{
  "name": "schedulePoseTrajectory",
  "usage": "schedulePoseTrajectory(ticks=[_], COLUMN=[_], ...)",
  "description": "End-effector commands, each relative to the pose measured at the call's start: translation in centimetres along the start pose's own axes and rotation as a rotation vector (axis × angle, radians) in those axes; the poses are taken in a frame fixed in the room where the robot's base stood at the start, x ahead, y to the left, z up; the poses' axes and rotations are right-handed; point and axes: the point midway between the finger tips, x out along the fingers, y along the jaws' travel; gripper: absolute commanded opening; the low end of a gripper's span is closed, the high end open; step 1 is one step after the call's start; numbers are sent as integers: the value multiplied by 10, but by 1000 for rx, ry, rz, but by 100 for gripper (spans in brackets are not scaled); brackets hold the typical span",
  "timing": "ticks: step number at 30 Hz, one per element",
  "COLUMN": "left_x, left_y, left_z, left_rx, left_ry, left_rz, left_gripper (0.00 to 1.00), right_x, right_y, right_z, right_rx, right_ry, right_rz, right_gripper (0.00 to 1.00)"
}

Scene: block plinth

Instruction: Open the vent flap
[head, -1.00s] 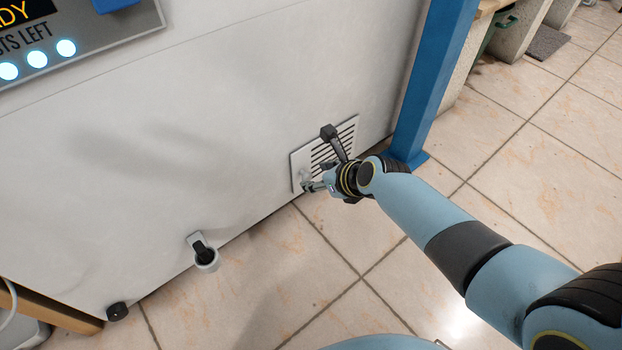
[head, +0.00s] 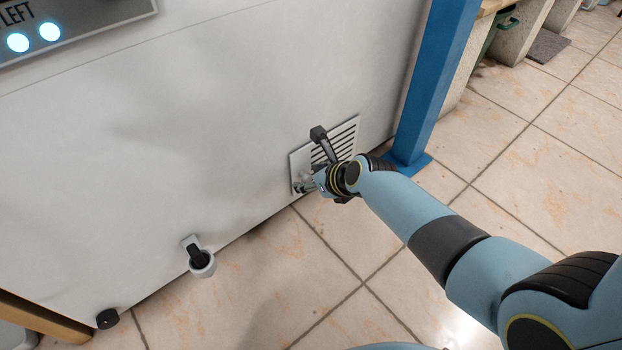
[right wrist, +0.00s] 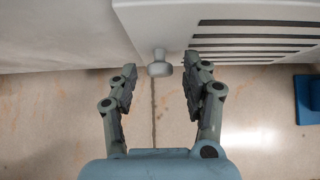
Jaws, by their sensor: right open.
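The vent flap (head: 349,132) is a pale plate with dark slots, low on the white panel. It looks shut, nearly flush with the panel. In the right wrist view the flap (right wrist: 255,30) fills the upper right. Its small pale knob (right wrist: 160,65) stands out from the flap's left edge. My right gripper (head: 304,184) is at the flap's lower left corner. In the right wrist view my right gripper (right wrist: 160,75) is open, with the knob between its fingertips and not visibly touched by either. My left gripper is not in view.
A blue post (head: 428,95) stands right of the flap. A grey ring holder with a black piece (head: 200,260) sits low on the panel at left, near a black round foot (head: 107,318). A lit display (head: 75,30) is at upper left. The tiled floor (head: 300,270) is clear.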

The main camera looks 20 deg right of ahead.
Motion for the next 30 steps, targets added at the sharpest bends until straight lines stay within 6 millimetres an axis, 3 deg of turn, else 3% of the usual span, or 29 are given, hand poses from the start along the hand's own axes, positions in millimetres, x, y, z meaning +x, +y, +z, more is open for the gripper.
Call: schedulePoseTrajectory(ticks=[5, 16, 30], left_x=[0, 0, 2], left_y=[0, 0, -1], left_z=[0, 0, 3], left_rx=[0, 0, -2], left_ry=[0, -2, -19], left_rz=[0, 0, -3], left_gripper=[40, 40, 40], right_x=[0, 0, -4], right_y=[0, 0, 0], right_z=[0, 0, -2], right_rx=[0, 0, 2], right_ry=[-1, 0, -1], right_rz=[0, 0, -4], right_gripper=[48, 0, 0])
